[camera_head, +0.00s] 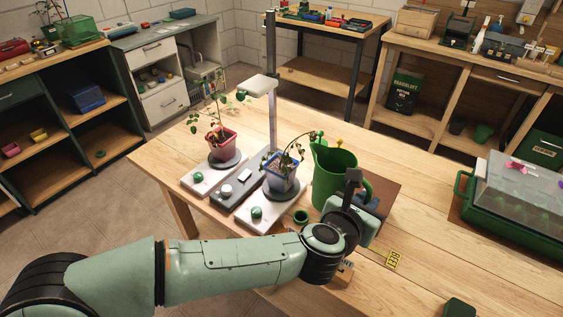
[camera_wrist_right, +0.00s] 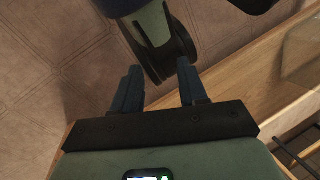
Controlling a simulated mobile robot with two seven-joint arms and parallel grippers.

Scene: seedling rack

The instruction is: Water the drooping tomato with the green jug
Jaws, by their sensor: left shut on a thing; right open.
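The green jug (camera_head: 333,178) is close to upright on the right of the potted plants. My left gripper (camera_head: 366,202) is shut on the jug's handle side; the fingers are partly hidden by the wrist. I cannot tell whether the jug's base touches the table. A tomato plant in a blue pot (camera_head: 281,184) has a stem that bends over and hanging leaves; it stands just left of the jug. A second plant, in a red pot (camera_head: 217,148), stands farther left and more upright. In the right wrist view, my right gripper (camera_wrist_right: 158,88) is open and empty.
The pots stand on white-and-grey bases with green knobs, beside a metal post (camera_head: 271,90) with a lamp-like head (camera_head: 258,85). A green tray with a clear lid (camera_head: 520,190) stands at right.

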